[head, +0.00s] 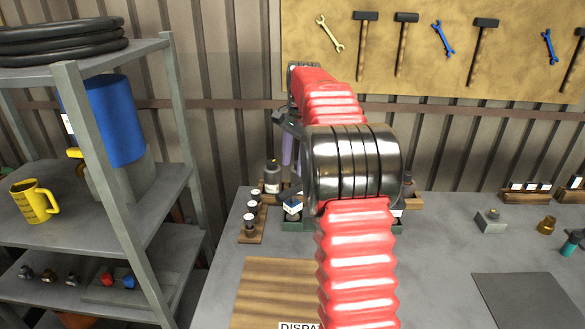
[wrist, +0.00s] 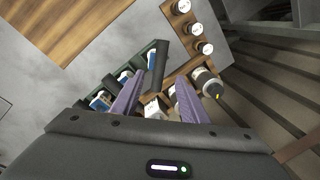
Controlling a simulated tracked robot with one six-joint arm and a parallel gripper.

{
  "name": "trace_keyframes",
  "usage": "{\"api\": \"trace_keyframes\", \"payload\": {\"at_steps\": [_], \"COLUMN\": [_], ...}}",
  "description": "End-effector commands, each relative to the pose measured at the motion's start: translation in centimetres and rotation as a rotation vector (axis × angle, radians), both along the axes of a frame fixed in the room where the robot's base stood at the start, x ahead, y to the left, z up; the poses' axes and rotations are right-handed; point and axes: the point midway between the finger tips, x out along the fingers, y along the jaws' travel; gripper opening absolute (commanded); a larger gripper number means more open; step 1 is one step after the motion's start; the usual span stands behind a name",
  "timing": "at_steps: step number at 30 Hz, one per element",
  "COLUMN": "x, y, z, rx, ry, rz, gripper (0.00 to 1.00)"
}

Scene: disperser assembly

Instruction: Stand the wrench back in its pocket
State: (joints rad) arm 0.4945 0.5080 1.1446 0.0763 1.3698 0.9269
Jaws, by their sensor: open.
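My gripper (wrist: 160,82) is open, its two purple fingers apart over the green tray (wrist: 90,85); no object is clearly held between them. In the head view one purple finger (head: 287,151) shows left of my arm, above the back of the table. A dark grey bar (wrist: 157,66) is at the end of the green tray, just beyond the fingertips; I cannot tell whether it is the wrench, or whether it stands or leans. Blue-and-white boxes (wrist: 100,101) sit in the tray. My arm hides most of the tray (head: 297,225) in the head view.
A wooden rack of white-capped vials (head: 250,222) and a dark bottle (head: 272,176) stand close by the tray. A metal shelf (head: 110,190) stands at left. Wrenches (head: 330,34) and hammers hang on the wall board.

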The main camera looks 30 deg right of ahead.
Motion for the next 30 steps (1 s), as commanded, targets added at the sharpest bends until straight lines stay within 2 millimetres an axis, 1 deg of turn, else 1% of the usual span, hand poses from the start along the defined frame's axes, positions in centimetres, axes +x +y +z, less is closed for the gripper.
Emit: {"api": "trace_keyframes", "payload": {"at_steps": [21, 23, 26, 30], "x": [0.0, -0.2, -0.6, -1.8], "y": [0.2, 0.5, 1.7, 4.5], "z": [0.1, 0.3, 1.0, 2.6], "rx": [-0.001, -0.004, -0.015, -0.040], "ry": [-0.001, -0.003, -0.013, -0.032], "rz": [0.004, 0.015, 0.050, 0.140], "gripper": [0.40, 0.40, 0.40, 0.40]}}
